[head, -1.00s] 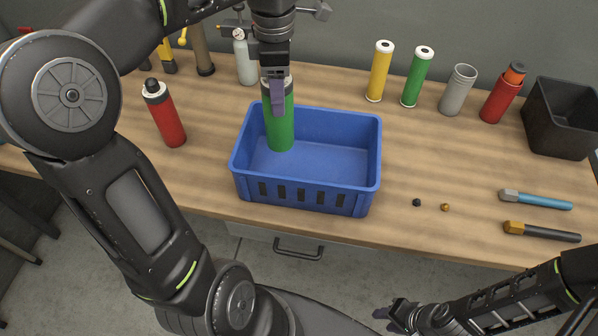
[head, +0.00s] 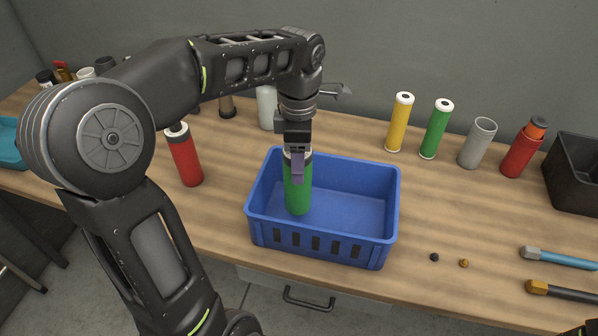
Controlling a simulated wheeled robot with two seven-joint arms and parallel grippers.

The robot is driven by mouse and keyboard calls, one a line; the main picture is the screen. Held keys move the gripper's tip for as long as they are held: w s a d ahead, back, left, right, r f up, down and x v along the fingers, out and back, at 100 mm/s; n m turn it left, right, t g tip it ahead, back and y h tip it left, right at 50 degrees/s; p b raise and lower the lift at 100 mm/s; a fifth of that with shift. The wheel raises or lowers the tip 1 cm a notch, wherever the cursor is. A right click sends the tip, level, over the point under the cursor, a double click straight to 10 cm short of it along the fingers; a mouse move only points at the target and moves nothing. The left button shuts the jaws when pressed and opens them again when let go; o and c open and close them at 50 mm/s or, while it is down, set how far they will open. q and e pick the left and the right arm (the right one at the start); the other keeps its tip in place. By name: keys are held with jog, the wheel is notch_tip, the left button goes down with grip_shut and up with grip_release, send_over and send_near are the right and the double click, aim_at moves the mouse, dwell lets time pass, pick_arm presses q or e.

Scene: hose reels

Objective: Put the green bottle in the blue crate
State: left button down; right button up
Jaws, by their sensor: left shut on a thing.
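The blue crate (head: 375,222) stands on the wooden bench, open at the top. The green bottle (head: 298,193) is upright within the left part of the crate, its lower end inside the walls. Whether its base touches the crate floor I cannot tell. My left gripper (head: 297,165) points down and is shut on the top of the green bottle, hiding most of its cap. My right gripper is outside the head view.
A red bottle (head: 184,156) stands left of the crate. A yellow tube (head: 399,122), a green tube (head: 436,129), a grey cup (head: 478,143) and a red-orange bottle (head: 523,150) stand behind right. A black bin (head: 575,180) is at far right. Chisel-like tools lie at front right.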

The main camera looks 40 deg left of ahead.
aim_at(297, 198)
pick_arm(q)
notch_tip(297, 198, down, 4)
jog(key=shift+r+p, duration=0.15)
jog(key=shift+p, duration=0.15)
jog(key=shift+f, duration=0.25)
jog(key=c, duration=0.5)
grip_release()
jog(key=shift+r, duration=0.1)
jog(key=shift+r, duration=0.1)
